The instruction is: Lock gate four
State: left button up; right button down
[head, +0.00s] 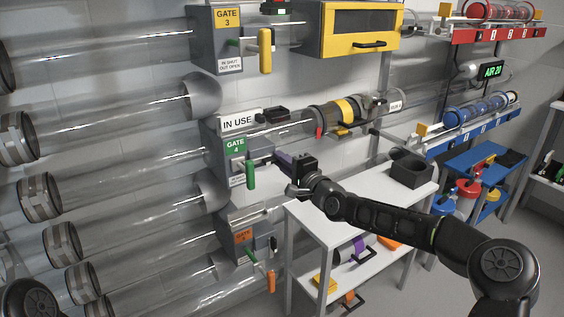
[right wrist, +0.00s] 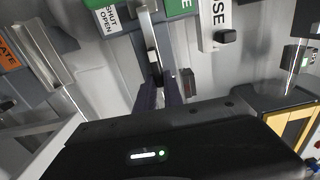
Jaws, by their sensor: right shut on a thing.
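Gate four is a grey box with a green GATE 4 label (head: 236,145) on the clear tubes at the wall. Its green handle (head: 250,174) hangs down at the box's right side. My right gripper (head: 280,159) is just right of that handle, at the box's side. In the right wrist view, its purple-edged fingers (right wrist: 160,93) are shut on a small dark piece (right wrist: 153,61), in line with a metal bar (right wrist: 147,22). I cannot tell what this piece is or whether it is fixed to the gate. My left gripper is out of view.
Gate three with a yellow handle (head: 265,50) is above, and an orange-labelled gate (head: 243,237) below. An IN USE sign (head: 237,121) sits atop gate four. A white table (head: 345,215) with a dark holder (head: 412,170) stands close under my right arm.

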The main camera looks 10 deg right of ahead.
jog(key=c, duration=1.5)
grip_release()
jog(key=shift+o, duration=0.2)
jog(key=v, duration=0.8)
